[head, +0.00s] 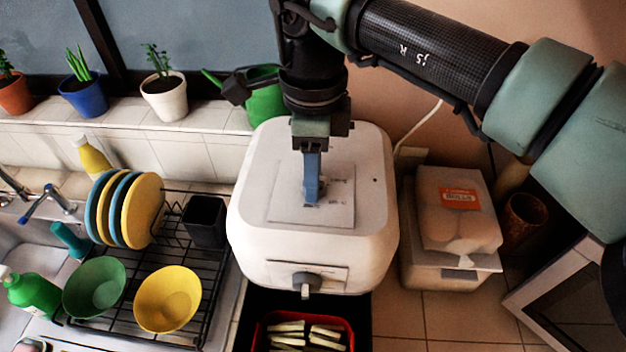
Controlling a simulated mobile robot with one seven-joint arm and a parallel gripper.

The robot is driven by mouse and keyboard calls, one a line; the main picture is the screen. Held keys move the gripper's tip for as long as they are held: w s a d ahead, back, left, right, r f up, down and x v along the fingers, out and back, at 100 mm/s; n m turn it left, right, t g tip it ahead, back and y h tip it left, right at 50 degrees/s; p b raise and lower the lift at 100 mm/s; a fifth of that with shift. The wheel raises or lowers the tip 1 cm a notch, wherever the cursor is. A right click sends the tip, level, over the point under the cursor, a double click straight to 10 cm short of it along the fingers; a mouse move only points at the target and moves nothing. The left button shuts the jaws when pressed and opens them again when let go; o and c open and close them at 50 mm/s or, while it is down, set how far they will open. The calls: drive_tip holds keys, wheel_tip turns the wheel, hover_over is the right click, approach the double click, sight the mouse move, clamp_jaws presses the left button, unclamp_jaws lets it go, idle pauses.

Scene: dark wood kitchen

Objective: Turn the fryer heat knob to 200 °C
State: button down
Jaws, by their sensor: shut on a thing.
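The white fryer (250,185) stands on the counter in the middle of the head view. A pale dial panel (338,212) with small, unreadable markings lies on its top. My gripper (312,190) points down at this panel, with its blue fingers shut on the top knob. The fingers hide nearly all of the knob, so its pointer and setting cannot be read. A second, grey knob (306,281) sits on the fryer's front face, apart from my gripper.
Below the fryer's front, a red basket (349,324) holds pale sticks. A dish rack (215,285) with plates and bowls stands left. An egg package (458,208) on a white box stands right. Potted plants (163,95) line the ledge behind.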

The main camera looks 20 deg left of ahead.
drive_tip(key=m+b, duration=0.2)
drive_tip(key=m, duration=0.1)
drive_tip(key=shift+w+m, duration=0.1)
drive_tip(key=shift+m, duration=0.2)
drive_tip(key=m+b, duration=0.1)
drive_tip(key=m, duration=0.2)
drive_tip(key=shift+m, duration=0.3)
drive_tip(key=m+b, duration=0.1)
drive_tip(key=m, duration=0.2)
drive_tip(key=shift+m+b, duration=0.95)
drive_tip(key=shift+m, duration=1.45)
drive_tip(key=shift+c, duration=2.3)
unclamp_jaws()
